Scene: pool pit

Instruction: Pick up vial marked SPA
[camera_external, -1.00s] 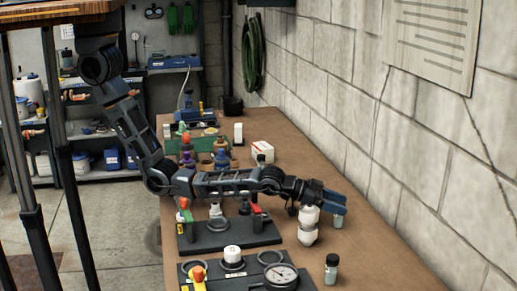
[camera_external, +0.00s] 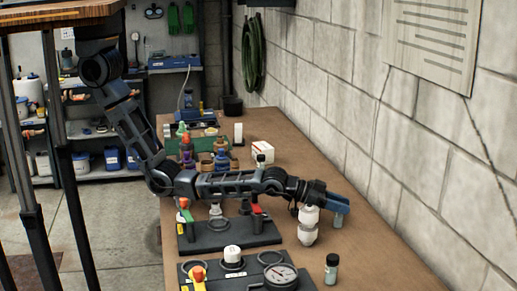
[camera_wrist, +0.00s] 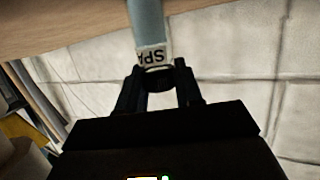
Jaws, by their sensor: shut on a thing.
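My gripper (camera_external: 338,204) is low over the right side of the bench, near the wall. It is shut on the vial marked SPA. In the wrist view the vial (camera_wrist: 148,22) is pale blue, with a white label reading SPA, upside down in that picture. Its dark cap (camera_wrist: 160,82) sits between my two fingertips (camera_wrist: 160,90). In the external view the vial's lower part (camera_external: 338,221) shows beneath the fingers. I cannot tell whether its base touches the bench.
A white rounded fitting (camera_external: 308,226) stands just left of the vial. Another dark-capped vial (camera_external: 332,268) stands nearer the camera. Panels with valves and a gauge (camera_external: 281,275) lie to the left. The block wall (camera_external: 420,190) is close on the right.

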